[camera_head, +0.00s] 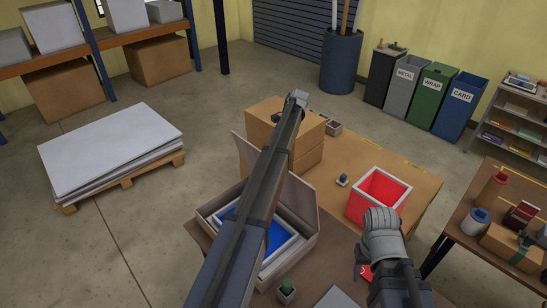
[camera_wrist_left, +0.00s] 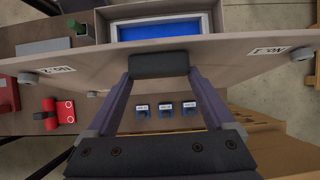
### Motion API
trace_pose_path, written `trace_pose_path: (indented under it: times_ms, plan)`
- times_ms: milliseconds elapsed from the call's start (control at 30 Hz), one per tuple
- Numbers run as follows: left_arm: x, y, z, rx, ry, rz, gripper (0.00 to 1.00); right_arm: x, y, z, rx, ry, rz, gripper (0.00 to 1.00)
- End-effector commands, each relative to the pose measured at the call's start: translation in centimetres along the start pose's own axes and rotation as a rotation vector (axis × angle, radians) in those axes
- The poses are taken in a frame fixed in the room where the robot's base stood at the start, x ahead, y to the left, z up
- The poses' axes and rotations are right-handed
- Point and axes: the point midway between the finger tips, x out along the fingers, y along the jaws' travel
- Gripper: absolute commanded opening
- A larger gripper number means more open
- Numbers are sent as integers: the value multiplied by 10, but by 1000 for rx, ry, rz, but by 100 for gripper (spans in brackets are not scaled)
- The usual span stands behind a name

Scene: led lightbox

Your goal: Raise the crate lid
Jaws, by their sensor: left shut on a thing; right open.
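The crate (camera_head: 308,246) stands open on the table, with a white-framed blue panel (camera_head: 231,214) inside. The panel also shows in the left wrist view (camera_wrist_left: 160,28). The lid (camera_head: 293,203) is a beige board tilted up from the crate; in the left wrist view, the lid (camera_wrist_left: 235,52) spans the picture. My left gripper (camera_wrist_left: 160,72) is shut on the dark handle (camera_wrist_left: 158,64) at the lid. In the head view my left arm hides that gripper and part of the lid. My right gripper (camera_head: 362,255) is open, right of the crate, apart from the lid.
Cardboard boxes (camera_head: 263,129) stand behind the crate. A red-lined white bin (camera_head: 379,194) and a small dark item (camera_head: 342,180) are on the table to the right. Several small blue items (camera_wrist_left: 166,108) show below the lid.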

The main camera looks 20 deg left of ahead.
Motion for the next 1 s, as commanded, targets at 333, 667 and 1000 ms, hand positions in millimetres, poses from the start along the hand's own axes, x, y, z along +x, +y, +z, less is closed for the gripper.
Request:
trace_pose_path:
  times_ms: [333,667,1000]
  plan:
    - [-2,3,-6,6,-6,-1,0,2,0,0,0,0,0,50]
    - [-2,2,-5,5,-8,0,100,2,0,0,0,0,0,50]
    - [-6,1,-2,2,-12,0,100,-3,0,0,0,0,0,50]
